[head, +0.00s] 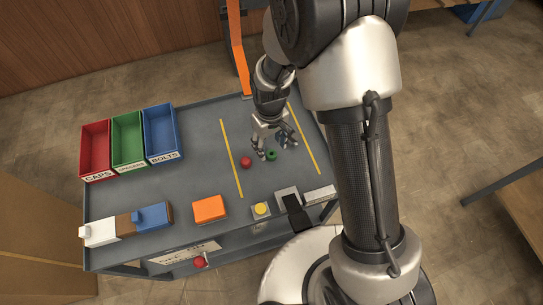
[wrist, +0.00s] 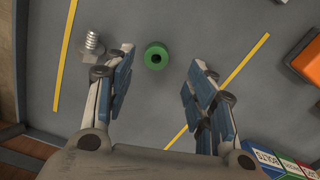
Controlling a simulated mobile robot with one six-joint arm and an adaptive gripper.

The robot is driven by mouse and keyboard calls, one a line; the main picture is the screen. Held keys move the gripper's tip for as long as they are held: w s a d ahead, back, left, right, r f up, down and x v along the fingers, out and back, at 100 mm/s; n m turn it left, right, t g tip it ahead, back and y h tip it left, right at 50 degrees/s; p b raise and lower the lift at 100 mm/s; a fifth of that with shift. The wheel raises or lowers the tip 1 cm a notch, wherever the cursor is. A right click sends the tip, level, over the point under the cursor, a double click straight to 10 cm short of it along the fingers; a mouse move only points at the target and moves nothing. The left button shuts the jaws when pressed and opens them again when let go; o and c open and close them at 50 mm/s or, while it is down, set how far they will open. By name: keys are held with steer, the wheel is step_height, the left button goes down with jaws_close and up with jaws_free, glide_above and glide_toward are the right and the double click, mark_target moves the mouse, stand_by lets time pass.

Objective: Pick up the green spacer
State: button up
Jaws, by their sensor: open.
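The green spacer (head: 271,156) is a short ring with a dark centre hole, on the grey cart top between two yellow lines. In the wrist view the spacer (wrist: 147,51) shows near the fingertip ends, between the lines of the two fingers, with a gap on each side. My gripper (head: 277,149) is open above it, pointing down at the cart top. In the wrist view my gripper (wrist: 161,58) has its blue-padded fingers spread with nothing between them touching. How high the fingertips are above the spacer is hard to tell.
A silver bolt (wrist: 94,42) stands close beside the left finger. A red round part (head: 246,161) lies left of the spacer. Red (head: 95,146), green (head: 128,140) and blue (head: 161,133) bins stand at the cart's left. An orange block (head: 209,208) lies nearer the front.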

mark_target(271, 152)
steer(key=f+b, duration=0.1)
steer(key=f, duration=0.1)
steer(key=f+b, duration=0.1)
steer(key=f, duration=0.2)
steer(key=shift+w+d+f, duration=0.15)
steer(key=shift+d+f, duration=0.05)
steer(key=shift+f, duration=0.1)
steer(key=shift+r, duration=0.1)
jaws_close()
stand_by(0.4)
